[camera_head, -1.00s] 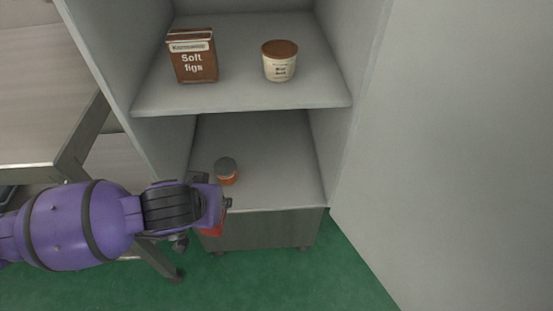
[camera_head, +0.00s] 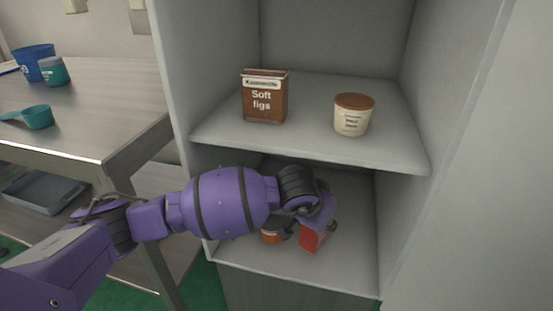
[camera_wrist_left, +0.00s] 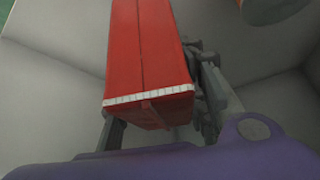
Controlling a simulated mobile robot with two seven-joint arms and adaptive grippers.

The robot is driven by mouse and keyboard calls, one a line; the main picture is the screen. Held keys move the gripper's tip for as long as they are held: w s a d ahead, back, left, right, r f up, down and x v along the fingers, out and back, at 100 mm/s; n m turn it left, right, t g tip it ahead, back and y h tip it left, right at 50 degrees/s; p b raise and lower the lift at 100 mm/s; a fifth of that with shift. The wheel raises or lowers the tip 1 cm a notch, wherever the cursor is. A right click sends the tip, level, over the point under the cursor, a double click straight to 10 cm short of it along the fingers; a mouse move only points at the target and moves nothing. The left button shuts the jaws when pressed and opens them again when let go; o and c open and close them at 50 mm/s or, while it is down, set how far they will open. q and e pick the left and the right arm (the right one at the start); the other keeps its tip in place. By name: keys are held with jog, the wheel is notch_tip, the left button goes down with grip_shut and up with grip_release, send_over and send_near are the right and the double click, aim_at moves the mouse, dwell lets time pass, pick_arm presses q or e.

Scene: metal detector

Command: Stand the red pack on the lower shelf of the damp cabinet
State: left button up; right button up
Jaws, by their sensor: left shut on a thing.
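The red pack (camera_head: 312,236) is in my left gripper (camera_head: 308,224), inside the lower compartment of the damp cabinet (camera_head: 404,210). In the left wrist view the red pack (camera_wrist_left: 148,60) sits between the fingers, its white-striped edge toward my wrist. My left gripper is shut on it. The pack is over the lower shelf (camera_head: 345,272); I cannot tell whether its base touches the shelf. An orange jar (camera_head: 270,236) stands on the lower shelf just left of the pack, partly hidden by my arm. My right gripper is not in view.
The upper shelf (camera_head: 310,143) holds a brown soft figs box (camera_head: 265,97) and a cream tub with a brown lid (camera_head: 353,114). A table (camera_head: 95,125) with a blue bucket (camera_head: 34,62), teal jar (camera_head: 54,71) and teal scoop (camera_head: 36,116) stands left. The lower shelf's right side is free.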

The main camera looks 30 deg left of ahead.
pick_arm(q)
jog(key=w, duration=0.3)
jog(key=w+b, duration=0.1)
jog(key=w, duration=0.1)
jog(key=shift+w+d+r, duration=0.25)
jog(key=shift+d, duration=0.1)
notch_tip(320, 180, down, 4)
jog(key=shift+r+b, duration=0.1)
jog(key=shift+b, duration=0.85)
jog(key=shift+r, duration=0.2)
jog(key=shift+f, duration=0.15)
jog(key=o, duration=1.4)
jog(key=shift+c, duration=0.2)
